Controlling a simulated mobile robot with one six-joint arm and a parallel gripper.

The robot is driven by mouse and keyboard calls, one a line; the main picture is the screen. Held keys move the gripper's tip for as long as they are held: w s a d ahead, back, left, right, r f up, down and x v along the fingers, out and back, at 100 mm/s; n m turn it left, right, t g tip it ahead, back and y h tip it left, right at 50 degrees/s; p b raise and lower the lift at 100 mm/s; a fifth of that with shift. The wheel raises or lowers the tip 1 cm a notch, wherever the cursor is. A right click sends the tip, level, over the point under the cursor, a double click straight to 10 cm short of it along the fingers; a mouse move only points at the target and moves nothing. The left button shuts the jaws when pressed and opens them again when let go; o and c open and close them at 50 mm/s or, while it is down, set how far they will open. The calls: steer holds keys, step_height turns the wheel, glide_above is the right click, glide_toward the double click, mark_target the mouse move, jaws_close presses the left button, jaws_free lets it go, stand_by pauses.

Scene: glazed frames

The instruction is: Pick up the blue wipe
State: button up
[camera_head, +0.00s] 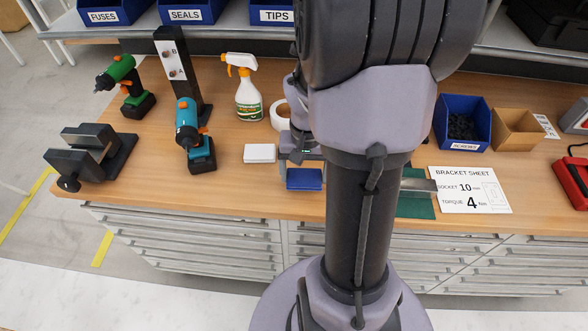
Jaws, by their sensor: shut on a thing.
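The blue wipe (304,180) is a flat folded blue rectangle near the front edge of the wooden bench. My gripper (300,160) is just behind it, partly hidden by my arm, and is shut on it. The fingertips' contact with the wipe is hard to see. I cannot tell whether the wipe touches the bench or is slightly above it.
A white folded pad (260,153) lies just left. A spray bottle (247,97), a tape roll (280,115) and a teal drill (193,138) stand behind and left. A bracket sheet (470,190) lies right. My arm hides the bench's middle.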

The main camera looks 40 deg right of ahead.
steer(key=s+d, duration=0.1)
steer(key=s, duration=0.3)
steer(key=s+d+p, duration=0.1)
steer(key=s+d, duration=0.1)
steer(key=s, duration=0.2)
steer(key=s+d+r+p, duration=0.1)
steer(key=s, duration=0.3)
steer(key=shift+s+d, duration=0.15)
steer(key=shift+s, duration=0.05)
